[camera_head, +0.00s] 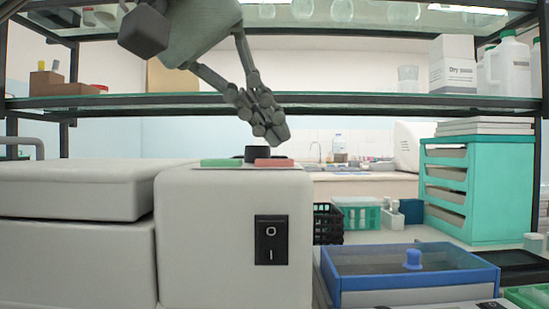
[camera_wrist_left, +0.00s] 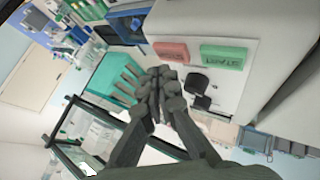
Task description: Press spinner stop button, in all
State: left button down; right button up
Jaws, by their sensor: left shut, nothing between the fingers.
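The spinner (camera_head: 180,230) is a pale grey machine with a raised control box on its right. A red button (camera_head: 274,162), a green button (camera_head: 221,162) and a black knob (camera_head: 259,153) sit on top of the box. In the left wrist view the green button (camera_wrist_left: 224,56) reads START, and the red button (camera_wrist_left: 170,51) lies beside it with lettering too small to read. My left gripper (camera_head: 277,133) is shut and empty, fingers pointing down, a small gap above the red button. The fingertips (camera_wrist_left: 162,78) appear just short of it. My right gripper is not in view.
A black rocker switch (camera_head: 271,240) is on the box front. A glass shelf (camera_head: 370,100) runs behind my left arm. A blue-rimmed box (camera_head: 330,281) with a lid knob stands at right, before a teal drawer rack (camera_head: 477,150).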

pick_arm(q)
jog(key=shift+f, duration=0.4)
jog(key=shift+f+b, duration=0.35)
jog(key=shift+b, duration=0.05)
dwell(0.8)
jog(key=shift+r+p, duration=0.75)
jog(key=shift+p, duration=0.05)
notch_tip(320, 180, up, 5)
jog(key=p, duration=0.4)
jog(key=shift+p, duration=0.4)
